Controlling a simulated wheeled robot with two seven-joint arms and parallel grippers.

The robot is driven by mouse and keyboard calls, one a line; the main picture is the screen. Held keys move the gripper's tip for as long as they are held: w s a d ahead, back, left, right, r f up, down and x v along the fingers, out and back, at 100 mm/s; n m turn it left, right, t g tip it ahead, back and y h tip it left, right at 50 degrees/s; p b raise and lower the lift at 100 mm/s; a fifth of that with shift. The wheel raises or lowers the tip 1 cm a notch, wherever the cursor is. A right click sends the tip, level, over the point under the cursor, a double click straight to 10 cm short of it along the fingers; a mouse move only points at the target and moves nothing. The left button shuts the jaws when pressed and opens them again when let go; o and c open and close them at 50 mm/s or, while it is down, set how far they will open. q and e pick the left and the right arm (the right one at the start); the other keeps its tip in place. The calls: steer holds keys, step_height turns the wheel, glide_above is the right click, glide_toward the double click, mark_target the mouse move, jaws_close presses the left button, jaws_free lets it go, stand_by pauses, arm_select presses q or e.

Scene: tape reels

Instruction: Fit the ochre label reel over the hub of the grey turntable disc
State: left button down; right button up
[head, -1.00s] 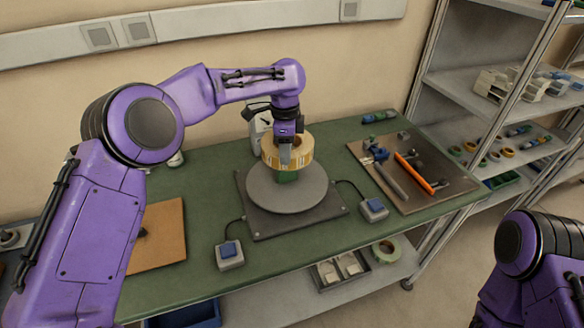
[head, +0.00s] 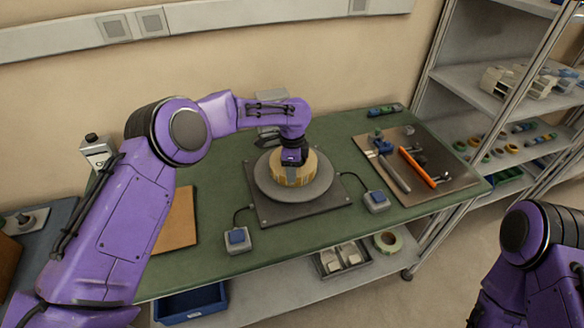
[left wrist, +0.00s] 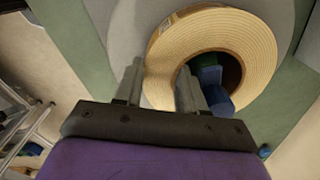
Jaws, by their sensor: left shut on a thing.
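The ochre label reel (head: 284,175) sits low over the middle of the grey turntable disc (head: 320,190), lying flat on it or just above it. My left gripper (head: 292,162) is shut on the reel's ring wall from above. In the left wrist view one finger of the gripper (left wrist: 158,78) is outside the ring and the other inside the hole of the reel (left wrist: 240,40). A green and blue hub (left wrist: 212,82) shows inside that hole, partly hidden by the finger. My right gripper is out of view; only part of my right arm shows.
Blue-buttoned boxes (head: 237,240) (head: 376,200) flank the turntable on the green table (head: 330,235). A tool board (head: 440,190) with pliers and an orange-handled tool lies right. A brown board (head: 178,225) lies left. A shelf rack (head: 480,95) stands at right.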

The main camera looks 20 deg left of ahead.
arm_select(q)
steer(key=c, duration=0.9)
jaws_free()
steer(key=shift+w+f, duration=0.1)
steer(key=shift+f, duration=0.05)
steer(key=shift+c, duration=0.2)
steer(key=shift+w, duration=0.1)
steer(key=shift+r, duration=0.25)
step_height(320, 180, up, 12)
steer(key=b, duration=0.2)
